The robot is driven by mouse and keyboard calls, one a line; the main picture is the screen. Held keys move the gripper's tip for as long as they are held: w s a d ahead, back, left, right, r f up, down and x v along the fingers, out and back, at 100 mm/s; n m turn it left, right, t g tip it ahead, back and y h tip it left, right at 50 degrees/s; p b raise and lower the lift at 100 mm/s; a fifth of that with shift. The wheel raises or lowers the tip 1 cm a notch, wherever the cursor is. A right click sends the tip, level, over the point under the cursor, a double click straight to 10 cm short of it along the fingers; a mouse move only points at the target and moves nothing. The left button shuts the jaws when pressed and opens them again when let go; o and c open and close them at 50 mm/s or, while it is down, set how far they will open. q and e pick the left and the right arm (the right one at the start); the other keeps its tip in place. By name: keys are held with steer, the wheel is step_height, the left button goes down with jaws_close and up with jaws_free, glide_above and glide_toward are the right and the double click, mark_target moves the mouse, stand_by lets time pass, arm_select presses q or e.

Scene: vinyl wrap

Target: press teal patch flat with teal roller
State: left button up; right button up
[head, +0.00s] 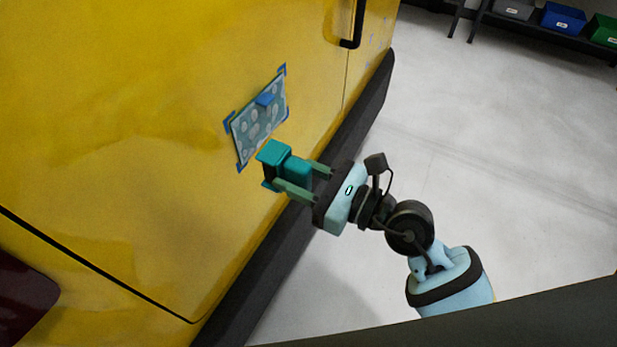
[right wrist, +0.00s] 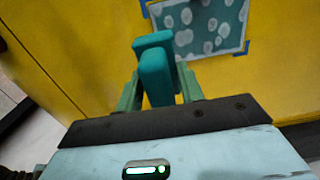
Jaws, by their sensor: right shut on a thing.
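The teal patch (head: 246,126) is on the yellow vehicle panel, with pale round spots and blue tape at its corners. It also shows in the right wrist view (right wrist: 222,22), partly cut off by the top edge. My right gripper (head: 305,178) is shut on the teal roller (head: 274,152), which also shows between the fingers in the right wrist view (right wrist: 155,68). In the head view the roller's head is just below and right of the patch's lower edge. I cannot tell whether it touches the panel. My left gripper is not in view.
The yellow vehicle side (head: 130,90) fills the left, with a black handle (head: 352,28) and a dark lower sill (head: 262,252). The grey floor (head: 480,150) is clear at right. A shelf with a blue bin (head: 563,18) and a green bin (head: 604,30) stands at the far right.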

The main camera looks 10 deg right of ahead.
steer(key=shift+x, duration=1.95)
steer(key=shift+x, duration=0.75)
steer(key=shift+w+d, duration=0.7)
steer(key=shift+w, duration=0.15)
steer(key=shift+w+b, duration=0.1)
steer(key=shift+b, duration=0.2)
steer(key=shift+w+d, duration=0.6)
steer(key=shift+w, duration=0.2)
steer(key=shift+w+d+b, duration=0.1)
steer(key=shift+w+b, duration=0.05)
steer(key=shift+b, duration=0.15)
